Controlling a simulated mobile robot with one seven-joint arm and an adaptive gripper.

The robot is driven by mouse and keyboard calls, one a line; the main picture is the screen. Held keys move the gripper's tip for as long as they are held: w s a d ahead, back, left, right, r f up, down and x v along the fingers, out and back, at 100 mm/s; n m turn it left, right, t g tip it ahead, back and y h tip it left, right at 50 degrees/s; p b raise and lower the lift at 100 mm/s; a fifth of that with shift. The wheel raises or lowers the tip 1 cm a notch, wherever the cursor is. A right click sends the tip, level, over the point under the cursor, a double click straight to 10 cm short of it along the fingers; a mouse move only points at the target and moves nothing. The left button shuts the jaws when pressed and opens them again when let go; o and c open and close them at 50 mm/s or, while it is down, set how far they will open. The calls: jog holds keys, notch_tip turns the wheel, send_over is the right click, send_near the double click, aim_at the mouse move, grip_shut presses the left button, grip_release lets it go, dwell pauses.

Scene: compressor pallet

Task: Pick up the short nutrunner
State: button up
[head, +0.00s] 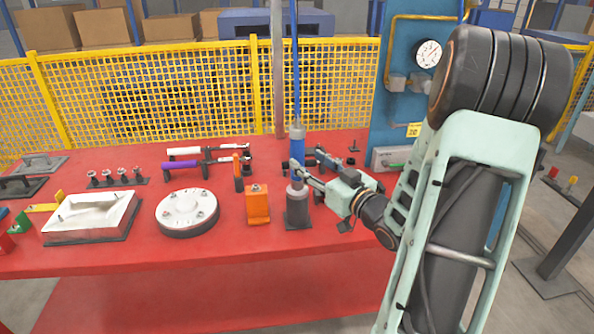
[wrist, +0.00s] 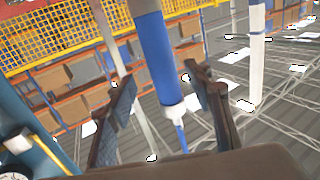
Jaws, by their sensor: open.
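The short nutrunner (head: 298,148) looks like an upright tool with a blue body and a grey top, with a blue hose rising from it. Its lower part meets a dark holder (head: 298,214) on the red table. My gripper (head: 299,172) is open at the tool, reaching in from the right and covering part of it. In the wrist view, the nutrunner's blue body and pale collar (wrist: 155,48) show between the two open fingers (wrist: 160,76). I see gaps beside it; contact cannot be told.
The red table (head: 200,255) holds an orange block (head: 258,206) left of the holder, a round white flange (head: 187,210) and a white tray-like part (head: 92,215). A blue panel with a gauge (head: 428,53) stands behind my arm. A yellow mesh fence (head: 180,85) runs behind.

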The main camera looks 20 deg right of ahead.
aim_at(302, 156)
jog(key=shift+w+a, duration=0.2)
jog(key=shift+w, duration=0.7)
jog(key=shift+w+a, duration=0.2)
jog(key=shift+w, duration=0.65)
jog(key=shift+w+a, duration=0.2)
jog(key=shift+w, duration=0.7)
grip_shut()
jog(key=shift+r, duration=0.2)
